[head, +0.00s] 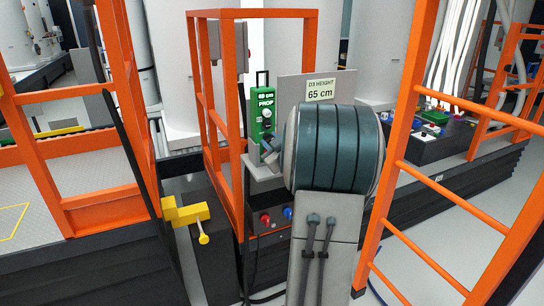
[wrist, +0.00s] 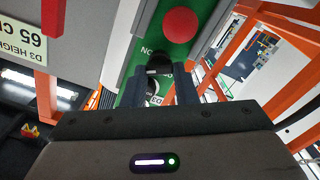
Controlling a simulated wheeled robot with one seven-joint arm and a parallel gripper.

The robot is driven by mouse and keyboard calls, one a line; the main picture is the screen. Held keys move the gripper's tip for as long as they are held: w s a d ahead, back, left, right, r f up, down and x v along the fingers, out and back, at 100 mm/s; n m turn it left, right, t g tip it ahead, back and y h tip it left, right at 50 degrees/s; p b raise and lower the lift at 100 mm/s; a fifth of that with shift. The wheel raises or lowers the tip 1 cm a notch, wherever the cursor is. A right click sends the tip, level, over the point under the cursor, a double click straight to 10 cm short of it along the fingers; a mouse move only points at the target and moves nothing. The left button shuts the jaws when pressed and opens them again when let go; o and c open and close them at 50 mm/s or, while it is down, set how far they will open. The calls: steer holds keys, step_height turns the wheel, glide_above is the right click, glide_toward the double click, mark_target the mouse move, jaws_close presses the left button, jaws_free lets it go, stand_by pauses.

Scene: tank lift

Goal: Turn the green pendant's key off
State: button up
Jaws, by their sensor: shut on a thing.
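The green pendant (head: 263,108) stands upright in a grey holder on the orange frame, with "PROP" lettering and a pale round part on its face. My gripper (head: 268,148) is at the lower part of its face, partly hidden by my own arm. In the wrist view the pendant's green face (wrist: 208,25) has a round red button (wrist: 181,24) and the letters "NO". My gripper (wrist: 160,82) is shut there on the key (wrist: 158,70), a small dark piece between the fingertips. The key is mostly hidden, so its turn position cannot be told.
A grey panel with a "D3 HEIGHT 65 cm" label (head: 321,90) stands right behind the pendant. Orange rails (head: 222,130) and an orange ladder (head: 420,130) flank my arm. A yellow block (head: 186,214) sits at lower left. Red (head: 265,219) and blue (head: 287,213) connectors are below.

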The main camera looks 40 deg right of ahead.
steer(key=n+b, duration=0.4)
steer(key=b, duration=0.1)
steer(key=n+b, duration=0.2)
steer(key=b, duration=0.1)
steer(key=shift+a+f+n, duration=0.15)
steer(key=shift+f+n, duration=0.15)
steer(key=shift+f, duration=0.05)
steer(key=n+b, duration=0.3)
steer(key=b, duration=0.1)
steer(key=shift+n, duration=0.4)
steer(key=shift+r+n+b, duration=0.1)
steer(key=shift+n+b, duration=0.7)
steer(key=shift+b, duration=0.05)
